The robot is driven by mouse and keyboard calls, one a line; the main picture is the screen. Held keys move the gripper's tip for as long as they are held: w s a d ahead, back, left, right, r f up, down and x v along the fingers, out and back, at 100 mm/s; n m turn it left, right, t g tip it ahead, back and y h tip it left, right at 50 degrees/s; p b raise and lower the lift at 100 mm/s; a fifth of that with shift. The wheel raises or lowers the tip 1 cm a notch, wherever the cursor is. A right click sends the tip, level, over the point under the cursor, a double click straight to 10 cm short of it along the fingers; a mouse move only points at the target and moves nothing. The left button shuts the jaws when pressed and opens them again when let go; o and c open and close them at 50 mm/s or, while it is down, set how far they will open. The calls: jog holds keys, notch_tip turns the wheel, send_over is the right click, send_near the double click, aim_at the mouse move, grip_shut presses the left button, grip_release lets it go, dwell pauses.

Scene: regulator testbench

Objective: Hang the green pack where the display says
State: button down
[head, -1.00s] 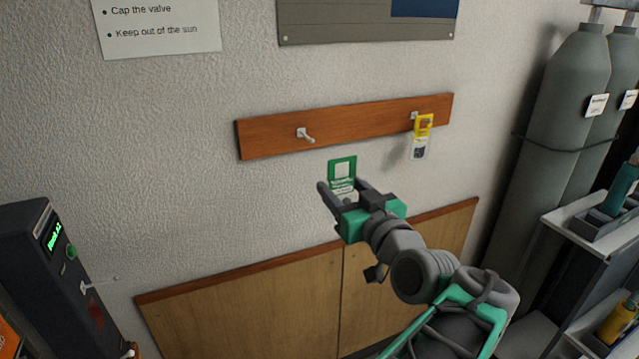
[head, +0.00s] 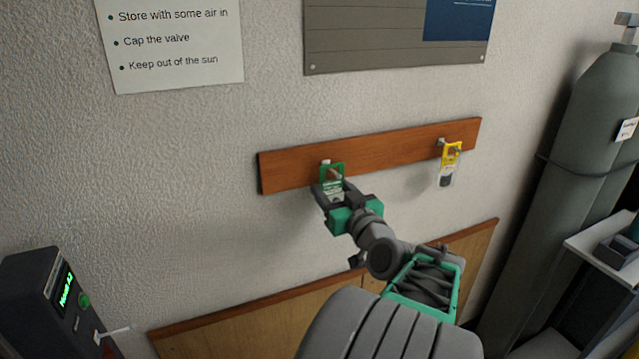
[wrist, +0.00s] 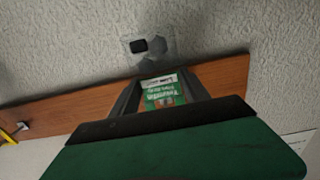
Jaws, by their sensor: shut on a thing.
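The green pack (head: 333,170) has a green top with a window-like opening and a printed label. My gripper (head: 330,190) is shut on it, in front of the left peg (head: 325,162) on the wooden rail. The peg shows at the opening; I cannot tell whether it passes through. In the wrist view the green label (wrist: 162,92) lies between the fingers, and a clear piece with a dark patch (wrist: 150,45) shows beyond them. The display (head: 66,286) at lower left shows green text, too small and slanted to read surely.
The wooden rail (head: 390,160) also has a right peg (head: 440,142), where a yellow pack (head: 451,158) hangs. A grey cylinder (head: 590,140) and a shelf (head: 610,235) stand at right. A lever (head: 112,332) sticks out from the display box. The wall between the pegs is clear.

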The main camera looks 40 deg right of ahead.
jog(key=shift+f, duration=0.1)
jog(key=shift+s, duration=0.35)
jog(key=shift+w+f+b, duration=0.15)
jog(key=shift+w+b, duration=0.05)
jog(key=shift+b, duration=0.1)
jog(key=c, duration=0.5)
grip_release()
jog(key=shift+s+p, duration=0.1)
jog(key=shift+p, duration=0.25)
